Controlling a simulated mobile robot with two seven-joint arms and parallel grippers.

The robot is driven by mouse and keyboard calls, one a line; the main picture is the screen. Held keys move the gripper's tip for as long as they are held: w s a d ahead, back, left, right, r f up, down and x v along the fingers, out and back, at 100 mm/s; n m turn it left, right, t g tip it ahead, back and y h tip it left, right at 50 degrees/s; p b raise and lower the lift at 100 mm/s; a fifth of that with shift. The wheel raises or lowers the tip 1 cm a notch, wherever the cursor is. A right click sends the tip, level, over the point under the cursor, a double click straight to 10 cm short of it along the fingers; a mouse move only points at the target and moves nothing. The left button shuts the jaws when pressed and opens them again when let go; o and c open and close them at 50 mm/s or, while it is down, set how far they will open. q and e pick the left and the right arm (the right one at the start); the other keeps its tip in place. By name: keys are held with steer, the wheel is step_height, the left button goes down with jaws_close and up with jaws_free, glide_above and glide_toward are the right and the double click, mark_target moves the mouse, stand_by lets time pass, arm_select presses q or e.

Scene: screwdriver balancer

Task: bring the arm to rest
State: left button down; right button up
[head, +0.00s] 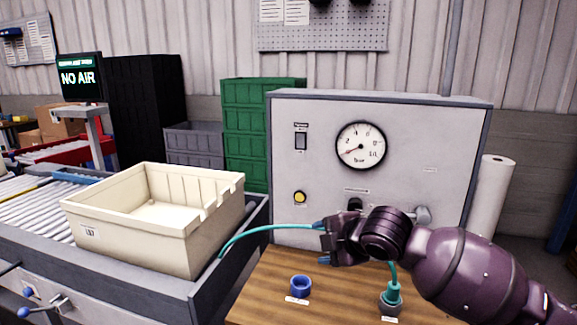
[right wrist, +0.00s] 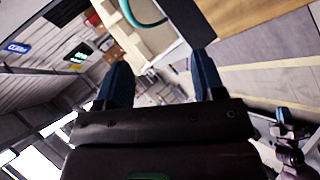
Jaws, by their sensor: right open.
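My right arm comes in from the right in the head view. Its gripper (head: 321,238) hangs in front of the grey panel, above the wooden bench top, with its blue-tipped fingers pointing left. In the right wrist view the two dark blue fingers (right wrist: 162,85) stand apart with nothing between them. A teal hose (head: 262,229) curves from beside the cream crate toward the gripper and partly passes behind it. A teal piece (head: 393,290) stands in a grey holder below my wrist. A purple arm part of mine (right wrist: 290,150) shows at the lower right of the wrist view; its jaws are unclear.
The grey panel (head: 285,240) carries a gauge (head: 360,145), a switch and a yellow button. A cream crate (head: 130,240) stands on the conveyor at left. A screen (head: 80,78) reads "NO AIR".

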steer(key=s+d+f+m+h, duration=0.2)
steer(key=s+d+f+m, duration=0.4)
steer(key=s+f, duration=0.4)
steer(key=s+d+f+m+t+h, duration=0.1)
steer(key=s+d+f+m+h, duration=0.1)
steer(key=s+d+f+m, duration=0.5)
steer(key=s+d+f+m+t+h, duration=0.1)
steer(key=s+d+f+m, duration=0.5)
steer(key=s+f, duration=0.8)
steer(key=s+m+h, duration=0.1)
steer(key=s+m, duration=0.1)
steer(key=s, duration=0.1)
steer(key=shift+s+d+f+m+h, duration=0.25)
steer(key=shift+d+f+m+h, duration=0.05)
steer(key=shift+f, duration=0.1)
stand_by(0.6)
